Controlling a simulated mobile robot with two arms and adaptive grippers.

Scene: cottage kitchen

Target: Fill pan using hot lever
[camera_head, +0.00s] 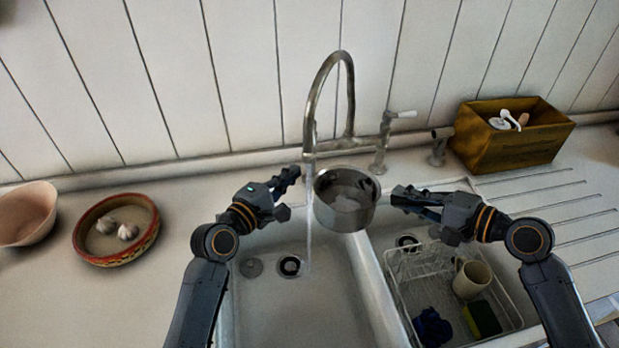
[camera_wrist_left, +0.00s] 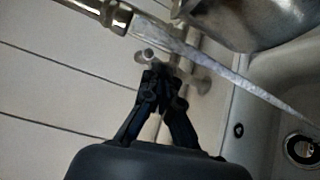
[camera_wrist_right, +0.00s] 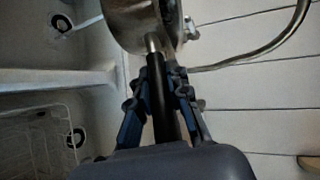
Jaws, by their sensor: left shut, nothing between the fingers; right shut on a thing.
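The metal pan (camera_head: 346,205) is held over the divider between the two sinks. My right gripper (camera_head: 396,196) is shut on its dark handle (camera_wrist_right: 158,100); the pan also shows in the right wrist view (camera_wrist_right: 142,25). A thin stream of water (camera_head: 309,220) falls from the curved tap (camera_head: 313,100) just left of the pan, into the left sink. I cannot tell whether the pan holds water. My left gripper (camera_head: 292,176) is shut and empty beside the spout. In the left wrist view, a metal tap fitting (camera_wrist_left: 149,55), possibly the hot lever, is at its fingertips; contact is unclear.
The left sink (camera_head: 290,310) is empty. The right sink holds a wire rack (camera_head: 405,290) with a cream mug (camera_head: 472,279). A white-handled lever (camera_head: 400,114) stands right of the tap. A wooden box (camera_head: 515,145) is behind right; a garlic dish (camera_head: 85,250) is left.

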